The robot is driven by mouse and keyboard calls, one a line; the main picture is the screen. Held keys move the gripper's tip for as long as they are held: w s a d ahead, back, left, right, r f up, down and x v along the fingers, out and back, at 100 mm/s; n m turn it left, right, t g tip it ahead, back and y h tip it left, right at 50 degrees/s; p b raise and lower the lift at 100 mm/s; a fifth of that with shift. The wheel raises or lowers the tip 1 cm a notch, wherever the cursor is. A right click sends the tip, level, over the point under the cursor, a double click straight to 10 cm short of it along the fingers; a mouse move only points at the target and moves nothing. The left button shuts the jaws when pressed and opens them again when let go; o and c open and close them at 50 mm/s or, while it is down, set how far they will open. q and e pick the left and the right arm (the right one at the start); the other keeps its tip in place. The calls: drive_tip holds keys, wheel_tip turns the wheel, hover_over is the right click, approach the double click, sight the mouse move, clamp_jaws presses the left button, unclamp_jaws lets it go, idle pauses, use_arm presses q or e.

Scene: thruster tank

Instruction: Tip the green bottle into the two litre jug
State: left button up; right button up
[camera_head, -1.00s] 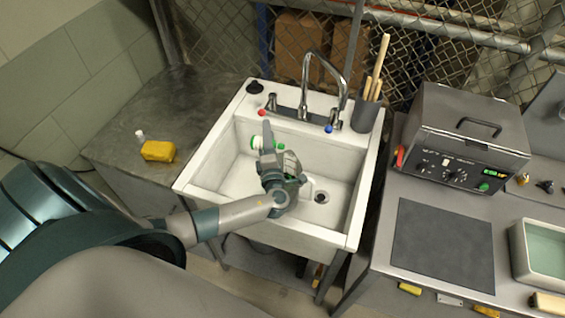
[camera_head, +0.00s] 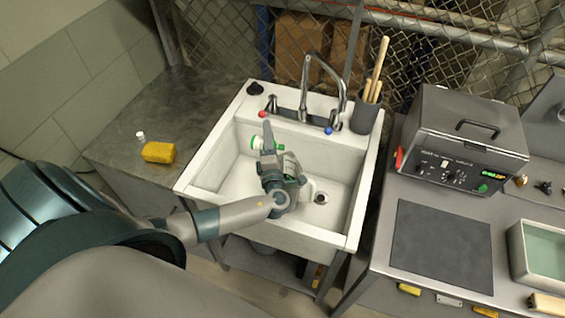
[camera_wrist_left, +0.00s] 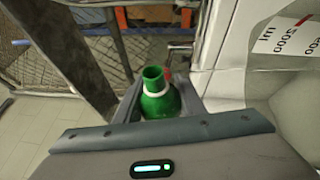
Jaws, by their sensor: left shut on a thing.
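The green bottle (camera_wrist_left: 160,100) is between the fingers of my left gripper (camera_head: 268,138), which is shut on it. In the left wrist view its open neck and pale collar show, and the gripper body hides its lower part. In the head view a bit of green and white (camera_head: 257,142) shows beside the fingers, over the white sink, and the bottle looks tilted. The two litre jug (camera_wrist_left: 285,45) is a pale vessel with a printed 2000 scale, close to the right of the bottle in the wrist view. In the head view my gripper largely hides it. My right gripper is not in view.
The sink (camera_head: 215,165) has a tall tap (camera_head: 305,85) at its back and a grey cup of wooden sticks (camera_head: 365,112) at its back right corner. A yellow sponge (camera_head: 158,152) lies on the left counter. A heater box (camera_head: 465,135) stands on the right bench.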

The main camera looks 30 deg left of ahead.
use_arm(q)
drive_tip(key=f+n+b, duration=0.1)
drive_tip(key=f+n+g+b, duration=0.1)
drive_tip(key=n+b, duration=0.1)
drive_tip(key=shift+d+f+h, duration=0.2)
drive_tip(key=shift+f+h, duration=0.1)
drive_tip(key=shift+f, duration=0.05)
idle(0.3)
drive_tip(key=shift+n, duration=0.3)
